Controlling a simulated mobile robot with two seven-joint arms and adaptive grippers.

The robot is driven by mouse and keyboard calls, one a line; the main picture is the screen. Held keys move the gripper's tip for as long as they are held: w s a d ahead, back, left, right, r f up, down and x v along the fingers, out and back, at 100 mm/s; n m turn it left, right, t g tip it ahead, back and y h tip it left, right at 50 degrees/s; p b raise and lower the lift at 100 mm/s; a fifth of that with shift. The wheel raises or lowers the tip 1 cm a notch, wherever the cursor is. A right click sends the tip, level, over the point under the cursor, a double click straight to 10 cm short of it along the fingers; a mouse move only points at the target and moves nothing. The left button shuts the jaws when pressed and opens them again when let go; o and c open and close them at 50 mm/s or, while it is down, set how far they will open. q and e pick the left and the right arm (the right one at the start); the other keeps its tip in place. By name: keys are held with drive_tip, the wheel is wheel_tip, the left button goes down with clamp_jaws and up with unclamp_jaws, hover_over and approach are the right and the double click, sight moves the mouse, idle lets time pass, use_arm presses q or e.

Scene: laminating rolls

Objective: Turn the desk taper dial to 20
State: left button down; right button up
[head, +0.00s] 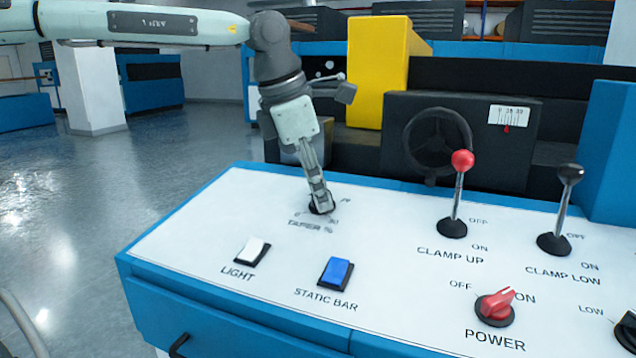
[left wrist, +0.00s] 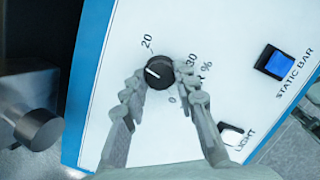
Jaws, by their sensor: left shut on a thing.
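The black taper dial (left wrist: 159,72) sits on the white desk panel (left wrist: 105,105), with 20 printed above it, 30 to its upper right and 0 below it in the left wrist view. A short white mark on the dial points left and slightly up, not straight at the 20. My left gripper (left wrist: 160,80) is shut on the dial, one finger at each side. In the head view my left gripper (head: 320,200) reaches down onto the dial and hides most of it and part of its lettering. My right gripper is not in view.
Near the dial are a white light switch (head: 252,250) and a blue static bar switch (head: 336,272). To the right stand the red-knobbed clamp up lever (head: 460,190), the black-knobbed clamp low lever (head: 562,205) and a red power knob (head: 496,305). A black handwheel (head: 438,140) is behind.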

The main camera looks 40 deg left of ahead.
use_arm(q)
drive_tip(key=m+p, duration=0.1)
drive_tip(key=m, duration=0.2)
drive_tip(key=shift+m+g, duration=0.3)
drive_tip(key=shift+w+m, duration=0.1)
drive_tip(key=shift+m, duration=0.6)
drive_tip(key=shift+m+g+h, duration=0.3)
drive_tip(key=shift+m, duration=0.5)
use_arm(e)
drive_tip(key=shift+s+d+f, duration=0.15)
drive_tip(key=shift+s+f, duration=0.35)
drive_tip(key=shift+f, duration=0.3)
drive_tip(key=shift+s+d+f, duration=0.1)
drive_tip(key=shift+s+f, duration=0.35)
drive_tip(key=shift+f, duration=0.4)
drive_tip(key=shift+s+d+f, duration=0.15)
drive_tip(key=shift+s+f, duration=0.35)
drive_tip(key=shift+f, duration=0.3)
use_arm(q)
drive_tip(key=c, duration=1.2)
unclamp_jaws()
drive_tip(key=v, duration=1.2)
drive_tip(key=shift+r, duration=0.1)
